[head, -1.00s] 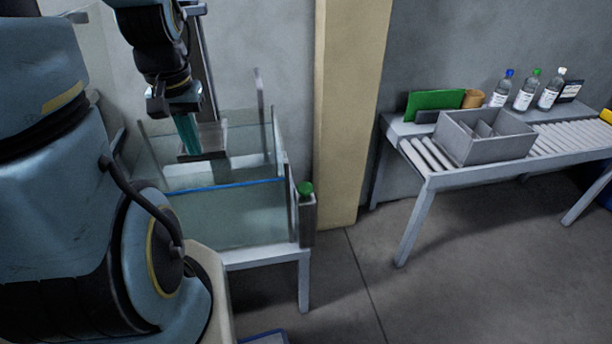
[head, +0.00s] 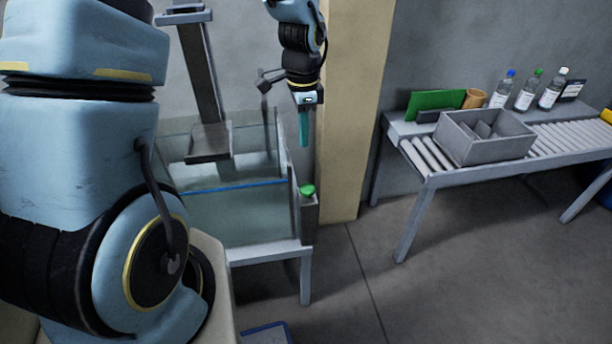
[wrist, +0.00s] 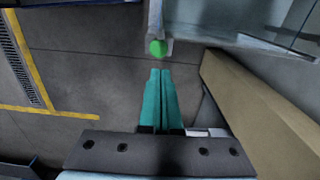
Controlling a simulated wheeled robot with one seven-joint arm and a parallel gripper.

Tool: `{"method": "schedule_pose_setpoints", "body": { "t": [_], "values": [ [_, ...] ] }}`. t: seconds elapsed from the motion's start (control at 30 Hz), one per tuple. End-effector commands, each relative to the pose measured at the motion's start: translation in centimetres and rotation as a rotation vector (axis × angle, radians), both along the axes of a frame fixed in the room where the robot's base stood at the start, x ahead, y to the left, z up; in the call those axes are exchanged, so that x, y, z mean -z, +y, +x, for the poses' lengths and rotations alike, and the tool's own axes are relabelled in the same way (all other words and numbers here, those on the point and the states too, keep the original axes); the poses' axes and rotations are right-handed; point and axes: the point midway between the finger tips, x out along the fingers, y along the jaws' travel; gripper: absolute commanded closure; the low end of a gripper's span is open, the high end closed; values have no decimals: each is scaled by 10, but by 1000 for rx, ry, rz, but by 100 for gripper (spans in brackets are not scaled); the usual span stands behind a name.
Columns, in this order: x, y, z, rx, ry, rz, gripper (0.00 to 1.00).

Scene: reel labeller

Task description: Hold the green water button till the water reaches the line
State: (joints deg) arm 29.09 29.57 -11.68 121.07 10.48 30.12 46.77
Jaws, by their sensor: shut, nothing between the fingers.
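The green water button (head: 307,190) sits on top of a grey post at the right front corner of the glass tank (head: 240,215). It also shows in the wrist view (wrist: 157,47), just beyond my fingertips. A blue line (head: 232,186) runs along the tank's front wall. Water seems to stand in the tank, but its exact level against the line is hard to tell. My gripper (head: 304,143) points down with teal fingers shut and empty. It is above the button and apart from it. The shut fingers fill the middle of the wrist view (wrist: 160,98).
A grey spout-like column with a plate (head: 208,143) stands over the tank. A beige pillar (head: 350,110) is close to the right of my gripper. A roller table (head: 432,180) with a grey divided box (head: 485,150) and several bottles stands further right.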

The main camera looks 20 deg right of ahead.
Motion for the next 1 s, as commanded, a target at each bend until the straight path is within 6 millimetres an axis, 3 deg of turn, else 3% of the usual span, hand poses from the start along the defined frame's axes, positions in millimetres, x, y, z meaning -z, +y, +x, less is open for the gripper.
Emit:
{"method": "schedule_pose_setpoints", "body": {
  "t": [0.53, 1.0],
  "values": [
    [10, -3, -1, 23, 5, 2, 100],
    [94, -4, -3, 23, 6, 5, 100]
  ]
}}
